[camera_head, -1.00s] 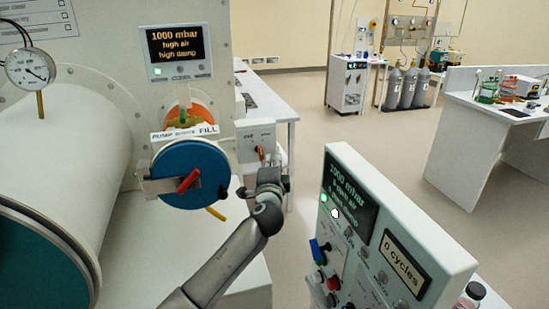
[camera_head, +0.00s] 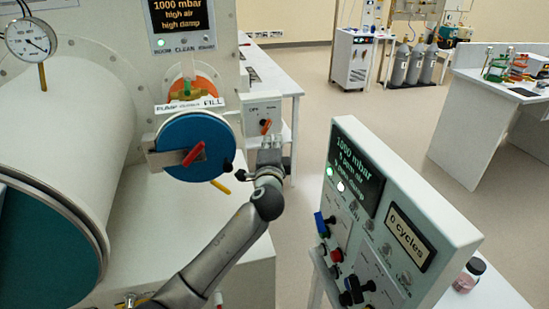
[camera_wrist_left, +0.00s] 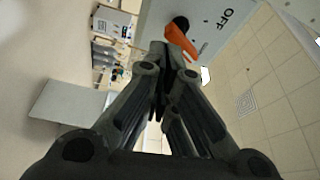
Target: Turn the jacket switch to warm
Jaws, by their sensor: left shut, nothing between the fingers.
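A small light box (camera_head: 263,115) with an orange knob (camera_head: 265,126) stands at the back, right of the blue round door. The same orange knob also shows in the left wrist view (camera_wrist_left: 180,40), beside the word OFF; its other lettering is too small to read. I cannot tell for sure that this is the jacket switch. My left gripper (camera_head: 269,150) is in front of the box, just below the knob. My right gripper is not in view.
A blue round door (camera_head: 195,147) with a red handle is left of my gripper. A control console (camera_head: 400,205) with several knobs stands at the right front. A large white cylinder (camera_head: 75,140) fills the left. Open floor lies behind the console.

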